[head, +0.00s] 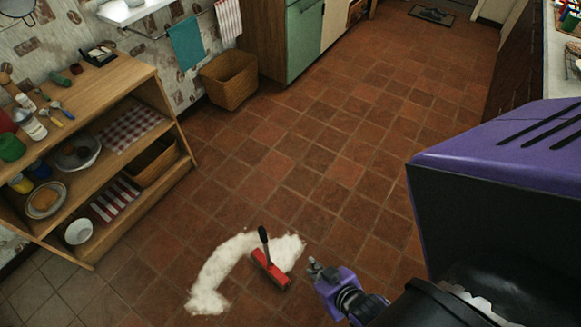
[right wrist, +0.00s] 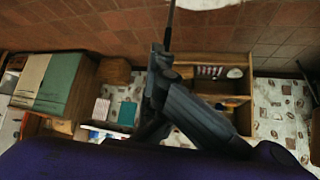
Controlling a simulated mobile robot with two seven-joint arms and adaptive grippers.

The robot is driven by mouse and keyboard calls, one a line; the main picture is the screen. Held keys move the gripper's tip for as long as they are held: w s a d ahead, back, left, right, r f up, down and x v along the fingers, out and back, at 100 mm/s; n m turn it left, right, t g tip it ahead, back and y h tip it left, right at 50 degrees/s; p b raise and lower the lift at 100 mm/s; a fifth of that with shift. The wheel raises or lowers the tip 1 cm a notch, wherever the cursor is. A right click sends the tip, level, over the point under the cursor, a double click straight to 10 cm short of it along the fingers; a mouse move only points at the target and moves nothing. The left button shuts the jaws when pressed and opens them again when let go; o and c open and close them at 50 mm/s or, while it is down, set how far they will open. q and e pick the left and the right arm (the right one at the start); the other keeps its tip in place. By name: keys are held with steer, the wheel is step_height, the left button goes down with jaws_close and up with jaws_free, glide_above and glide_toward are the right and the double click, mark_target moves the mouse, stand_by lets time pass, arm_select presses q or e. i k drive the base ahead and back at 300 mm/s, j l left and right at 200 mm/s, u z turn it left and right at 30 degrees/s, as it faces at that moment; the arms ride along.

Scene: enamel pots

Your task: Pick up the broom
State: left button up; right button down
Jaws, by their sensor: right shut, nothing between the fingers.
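The broom is a small red hand brush (head: 272,268) with a short black handle (head: 263,238). My left gripper is out of view.
A wooden shelf (head: 150,82) with dishes and bottles stands at left. A wicker basket (head: 228,80) sits by the wall near a green cabinet (head: 303,40). A counter edge (head: 556,60) is at upper right. The middle floor is clear.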

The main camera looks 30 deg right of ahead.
mark_target(263, 260)
steer(key=j+z, duration=0.25)
steer(key=z, duration=0.2)
steer(key=k+j+z, duration=0.1)
steer(key=j+z, duration=0.15)
steer(key=z, duration=0.15)
steer(key=k+j+z, duration=0.1)
steer(key=j+z, duration=0.15)
steer(key=z, duration=0.2)
steer(key=k+j+z, duration=0.2)
steer(key=j, duration=0.25)
steer(key=k+j+z, duration=0.15)
steer(key=k+j, duration=0.25)
steer(key=j+z, duration=0.5)
steer(key=z, duration=0.2)
steer(key=j+z, duration=0.2)
steer(key=j, duration=0.35)
steer(key=k+j+z, duration=0.2)
steer(key=j, duration=1.25)
steer(key=k+j+z, duration=0.1)
steer(key=j, duration=0.85)
